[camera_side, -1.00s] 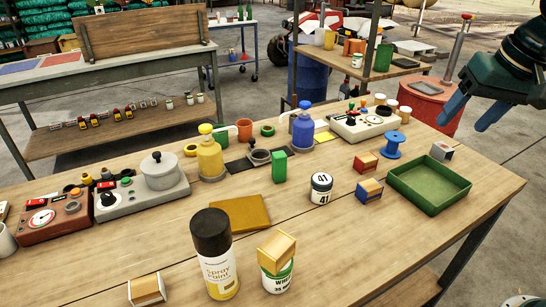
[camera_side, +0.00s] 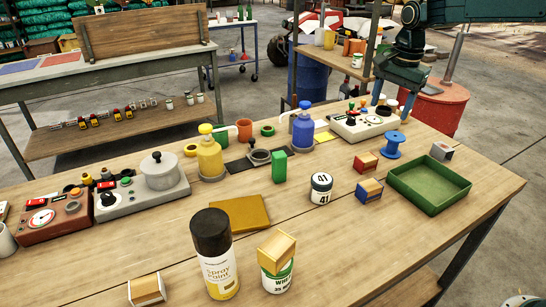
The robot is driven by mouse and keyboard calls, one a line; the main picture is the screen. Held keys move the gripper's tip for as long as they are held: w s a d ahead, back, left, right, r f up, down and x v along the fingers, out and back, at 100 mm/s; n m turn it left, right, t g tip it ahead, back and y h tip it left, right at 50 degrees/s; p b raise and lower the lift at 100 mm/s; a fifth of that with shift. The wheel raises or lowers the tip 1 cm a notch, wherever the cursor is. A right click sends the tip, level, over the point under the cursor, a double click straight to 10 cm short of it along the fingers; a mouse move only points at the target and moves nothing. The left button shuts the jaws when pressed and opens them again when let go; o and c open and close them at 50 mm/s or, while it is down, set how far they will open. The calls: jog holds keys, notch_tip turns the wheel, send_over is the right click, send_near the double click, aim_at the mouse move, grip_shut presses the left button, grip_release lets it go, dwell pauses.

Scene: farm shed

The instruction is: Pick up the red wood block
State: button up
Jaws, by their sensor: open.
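The red wood block (camera_side: 366,162), with red sides and bare wood, lies on the wooden table (camera_side: 320,235) right of centre. It is just left of a blue spool and behind a blue wood block (camera_side: 369,190). My gripper (camera_side: 393,102) is above the far right part of the table, behind and above the red block, with its blue fingers pointing down. It is open, with nothing seen between the fingers, and clear of the block.
The blue spool (camera_side: 394,145) and a green tray (camera_side: 429,186) stand right of the red block. A white jar marked 41 (camera_side: 320,188) stands to its left. A control box (camera_side: 358,124) and a blue pump bottle (camera_side: 302,131) are behind.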

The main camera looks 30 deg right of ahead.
aim_at(366, 157)
jog(key=w+d+f+m+g, duration=0.1)
jog(key=w+d+f+m, duration=0.2)
jog(key=w+f, duration=0.3)
notch_tip(366, 157, down, 2)
jog(key=shift+w+d+f+m, duration=0.15)
jog(key=shift+f+m, duration=0.1)
jog(key=shift+m, duration=0.25)
jog(key=shift+f, duration=4.25)
jog(key=shift+w+f, duration=0.1)
jog(key=shift+f, duration=2.5)
jog(key=c, duration=1.1)
